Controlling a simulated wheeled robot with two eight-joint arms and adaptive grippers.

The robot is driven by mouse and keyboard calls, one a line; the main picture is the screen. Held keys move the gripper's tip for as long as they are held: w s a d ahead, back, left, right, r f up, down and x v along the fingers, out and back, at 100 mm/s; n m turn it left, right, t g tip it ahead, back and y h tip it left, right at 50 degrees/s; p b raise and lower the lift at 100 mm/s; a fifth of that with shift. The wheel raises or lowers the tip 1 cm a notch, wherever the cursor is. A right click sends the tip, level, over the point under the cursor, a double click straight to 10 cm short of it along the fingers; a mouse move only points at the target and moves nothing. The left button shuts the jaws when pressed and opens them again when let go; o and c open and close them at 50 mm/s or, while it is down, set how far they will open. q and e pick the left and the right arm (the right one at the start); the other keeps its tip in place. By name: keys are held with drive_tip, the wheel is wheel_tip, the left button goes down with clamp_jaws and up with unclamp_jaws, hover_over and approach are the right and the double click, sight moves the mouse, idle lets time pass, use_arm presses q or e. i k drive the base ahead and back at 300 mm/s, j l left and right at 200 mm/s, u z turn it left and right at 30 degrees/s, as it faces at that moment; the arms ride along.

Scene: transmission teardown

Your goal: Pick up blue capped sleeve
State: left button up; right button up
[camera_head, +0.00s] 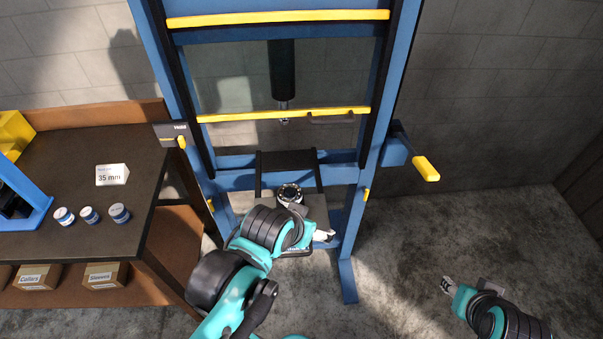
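Three small blue-and-white cylinders stand in a row near the front right of the bench top: a left one (64,216), a middle one (89,214) and a right one (120,212). They look like capped sleeves; their details are too small to tell apart. My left arm reaches in front of the blue press, and its gripper (324,236) is by the press bed, well to the right of the cylinders. Its fingers are small and partly hidden by the arm. My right gripper (447,286) is over the floor at the lower right, far from the bench, with its finger gap unclear.
A blue press frame (348,279) with yellow bars stands in the middle. A round dark part with a light ring (290,193) sits at its bed. The dark bench (60,170) holds a "35 mm" card (112,175). Boxes labelled Collars (38,278) and Sleeves (104,275) are below.

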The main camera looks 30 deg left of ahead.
sight(118, 212)
drive_tip(key=u, duration=2.5)
drive_tip(key=z, duration=1.45)
drive_tip(key=u, duration=1.45)
drive_tip(key=z, duration=0.35)
